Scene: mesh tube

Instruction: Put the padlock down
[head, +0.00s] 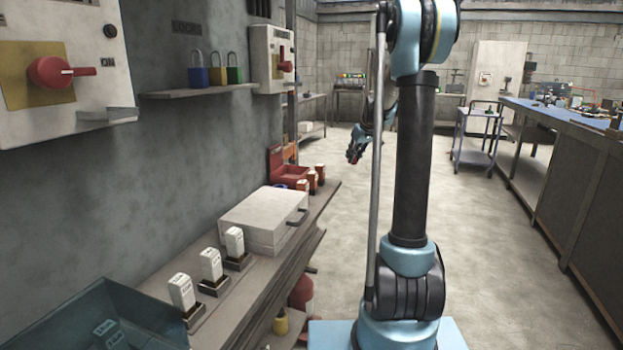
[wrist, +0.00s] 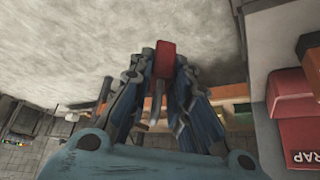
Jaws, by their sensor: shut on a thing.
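My gripper (head: 354,155) is out past my upright arm, in the air over the floor beside the wall bench. In the wrist view its fingers (wrist: 163,95) are closed around a red padlock (wrist: 165,58). The padlock's red body shows between the fingertips, and a grey part runs back between the fingers. In the head view the held padlock is too small to make out clearly. Three other padlocks, blue (head: 198,76), yellow (head: 217,75) and green (head: 234,74), stand on the wall shelf.
The wall bench (head: 262,262) holds a pale case (head: 263,220), white tagged blocks (head: 211,266), an open red box (head: 289,172) and a teal bin (head: 90,320). A red lettered box (wrist: 297,115) is at right in the wrist view.

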